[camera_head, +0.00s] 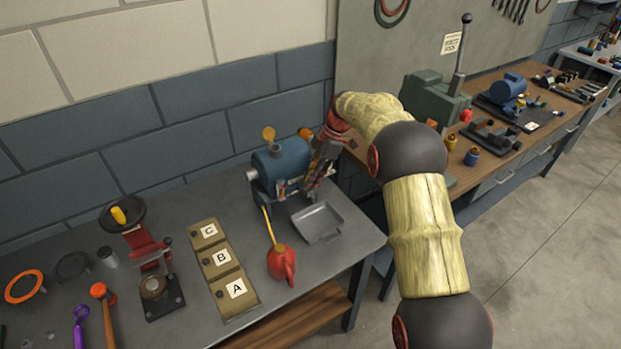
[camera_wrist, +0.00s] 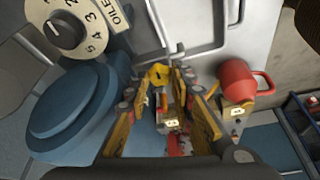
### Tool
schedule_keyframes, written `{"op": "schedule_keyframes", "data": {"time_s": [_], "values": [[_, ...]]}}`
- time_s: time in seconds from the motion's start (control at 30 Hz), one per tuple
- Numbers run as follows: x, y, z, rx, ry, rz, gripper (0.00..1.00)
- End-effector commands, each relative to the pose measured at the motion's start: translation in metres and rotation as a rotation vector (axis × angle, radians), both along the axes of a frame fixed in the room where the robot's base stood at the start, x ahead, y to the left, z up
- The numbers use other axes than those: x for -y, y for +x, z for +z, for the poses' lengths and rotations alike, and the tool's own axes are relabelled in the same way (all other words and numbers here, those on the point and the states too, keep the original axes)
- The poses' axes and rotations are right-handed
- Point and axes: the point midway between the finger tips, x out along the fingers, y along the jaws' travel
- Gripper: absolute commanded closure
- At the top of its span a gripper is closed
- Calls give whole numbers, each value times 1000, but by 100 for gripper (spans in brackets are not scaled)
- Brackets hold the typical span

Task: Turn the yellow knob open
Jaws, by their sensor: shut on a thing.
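The yellow knob (camera_wrist: 158,74) shows in the wrist view between the tips of my gripper (camera_wrist: 166,82), and the fingers are shut on it. In the head view my gripper (camera_head: 307,184) reaches down at the right end of the blue casing (camera_head: 277,168). The gripped knob is hidden there behind the gripper. The blue casing fills the left of the wrist view (camera_wrist: 75,115), with a numbered white dial (camera_wrist: 68,27) beyond it.
A grey tray (camera_head: 318,222) and a red oil can (camera_head: 284,264) with a yellow spout stand close in front of the casing. The lettered A, B, C block (camera_head: 222,268) and a red hand-wheel stand (camera_head: 147,245) are to the left.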

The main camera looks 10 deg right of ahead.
Motion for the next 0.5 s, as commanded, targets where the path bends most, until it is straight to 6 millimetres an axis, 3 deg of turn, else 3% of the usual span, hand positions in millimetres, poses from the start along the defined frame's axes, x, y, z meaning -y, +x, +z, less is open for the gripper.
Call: {"op": "schedule_keyframes", "data": {"time_s": [0.5], "values": [[1, 1, 0, 2, -2, 38, 100]]}}
